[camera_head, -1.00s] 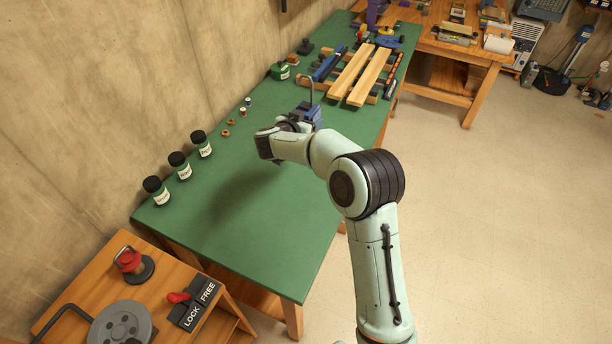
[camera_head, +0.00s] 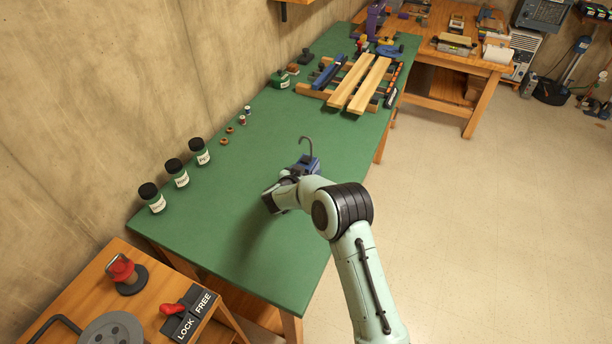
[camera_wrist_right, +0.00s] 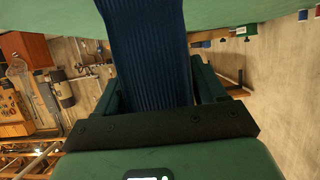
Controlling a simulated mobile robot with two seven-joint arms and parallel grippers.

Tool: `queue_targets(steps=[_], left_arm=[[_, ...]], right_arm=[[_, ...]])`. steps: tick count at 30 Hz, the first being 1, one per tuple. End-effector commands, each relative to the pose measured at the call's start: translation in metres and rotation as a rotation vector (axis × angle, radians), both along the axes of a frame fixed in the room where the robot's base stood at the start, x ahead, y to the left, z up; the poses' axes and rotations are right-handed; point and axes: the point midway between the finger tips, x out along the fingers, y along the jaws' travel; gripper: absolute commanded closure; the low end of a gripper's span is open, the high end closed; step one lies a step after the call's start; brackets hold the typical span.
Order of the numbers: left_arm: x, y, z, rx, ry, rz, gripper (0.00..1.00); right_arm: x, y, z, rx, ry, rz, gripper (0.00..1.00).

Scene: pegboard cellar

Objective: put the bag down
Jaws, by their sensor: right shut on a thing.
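The bag shows as a dark blue ribbed thing (camera_wrist_right: 150,45) between the fingers in the right wrist view. My right gripper (camera_wrist_right: 155,88) is shut on it. In the head view a small blue body (camera_head: 309,164) with a grey hooked piece (camera_head: 307,142) on top shows at the end of my right arm, over the green bench; it seems to be the same bag. My arm hides part of it and the fingers there. I cannot tell whether it touches the bench top. My left gripper is not in view.
The green bench (camera_head: 215,235) is clear around the bag. Three dark-lidded jars (camera_head: 177,172) and several small spools stand along the wall side. Two wooden boards (camera_head: 358,84) and tools lie at the far end. A wooden stand with a lock/free switch (camera_head: 187,318) is at near left.

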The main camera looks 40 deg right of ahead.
Motion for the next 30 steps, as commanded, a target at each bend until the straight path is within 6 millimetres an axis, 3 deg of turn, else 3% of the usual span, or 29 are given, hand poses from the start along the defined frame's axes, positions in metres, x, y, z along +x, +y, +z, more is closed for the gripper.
queue_targets(steps=[3, 14, 15, 16, 27, 30], left_arm=[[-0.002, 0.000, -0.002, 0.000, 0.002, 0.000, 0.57], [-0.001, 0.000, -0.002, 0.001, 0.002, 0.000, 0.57], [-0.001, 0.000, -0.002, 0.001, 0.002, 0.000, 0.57], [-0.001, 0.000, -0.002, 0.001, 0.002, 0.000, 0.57], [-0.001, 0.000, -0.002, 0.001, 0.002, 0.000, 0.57], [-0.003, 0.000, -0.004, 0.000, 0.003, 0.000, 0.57]], right_arm=[[0.000, 0.000, -0.013, 0.000, -0.001, 0.000, 0.67], [0.000, 0.000, -0.016, -0.001, 0.000, 0.000, 0.67], [0.000, 0.000, -0.016, 0.000, -0.001, 0.000, 0.17], [0.000, 0.000, -0.016, 0.000, -0.001, 0.000, 0.07], [0.000, 0.000, -0.012, 0.001, -0.002, 0.000, 0.04], [-0.004, 0.010, -0.008, 0.002, -0.002, 0.003, 0.04]])
